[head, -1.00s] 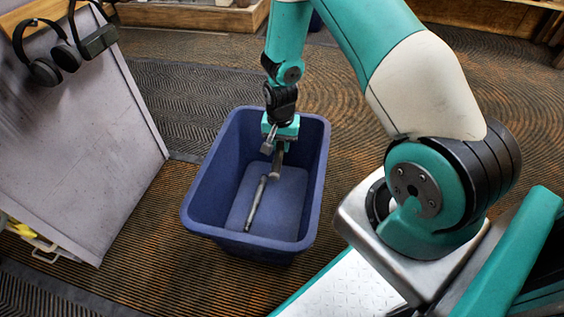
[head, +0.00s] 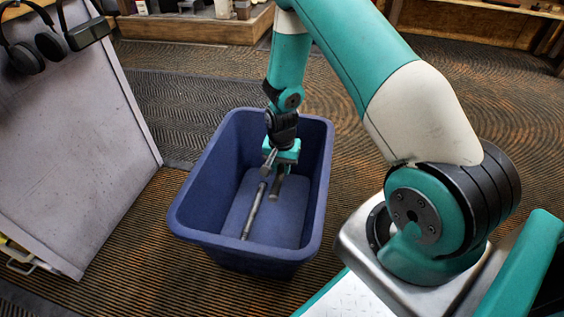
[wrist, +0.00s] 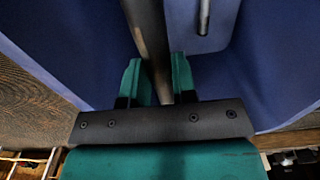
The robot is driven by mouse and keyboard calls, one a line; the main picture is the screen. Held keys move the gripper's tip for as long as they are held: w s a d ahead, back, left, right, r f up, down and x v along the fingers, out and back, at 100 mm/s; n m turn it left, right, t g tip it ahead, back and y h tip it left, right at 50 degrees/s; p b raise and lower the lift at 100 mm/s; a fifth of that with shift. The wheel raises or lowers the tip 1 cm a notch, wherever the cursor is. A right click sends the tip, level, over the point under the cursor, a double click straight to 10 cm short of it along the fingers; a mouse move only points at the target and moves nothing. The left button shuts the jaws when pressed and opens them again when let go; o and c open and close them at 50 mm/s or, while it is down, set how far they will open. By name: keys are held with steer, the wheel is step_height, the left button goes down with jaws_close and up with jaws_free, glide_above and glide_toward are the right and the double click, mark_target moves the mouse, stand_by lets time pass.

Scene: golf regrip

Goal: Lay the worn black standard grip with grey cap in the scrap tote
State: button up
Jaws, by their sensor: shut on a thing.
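The scrap tote (head: 214,172) is a deep blue open bin on the floor, ahead of my base. My gripper (head: 275,170) points down inside its walls. In the wrist view my gripper (wrist: 156,62) is shut on a dark, rod-like grip (wrist: 148,30), which runs up between the fingers to the picture's top edge. Its grey cap cannot be made out. In the head view my fingers and the held grip overlap, so whether it touches the tote floor is unclear. Another slim grip (head: 252,213) lies lengthwise on the tote floor; its end shows in the wrist view (wrist: 204,18).
A pale grey panel (head: 75,150) with headphones (head: 32,47) hung on it stands left of the tote. A wooden shelf (head: 200,28) with small items is behind. Striped carpet (head: 420,100) is open to the right of the tote.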

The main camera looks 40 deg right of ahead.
step_height(320, 180, down, 9)
steer(key=b, duration=0.4)
steer(key=shift+r, duration=0.1)
stand_by(0.8)
steer(key=o, duration=0.9)
steer(key=shift+o, duration=0.2)
step_height(320, 180, up, 18)
steer(key=p, duration=0.8)
steer(key=shift+f, duration=0.25)
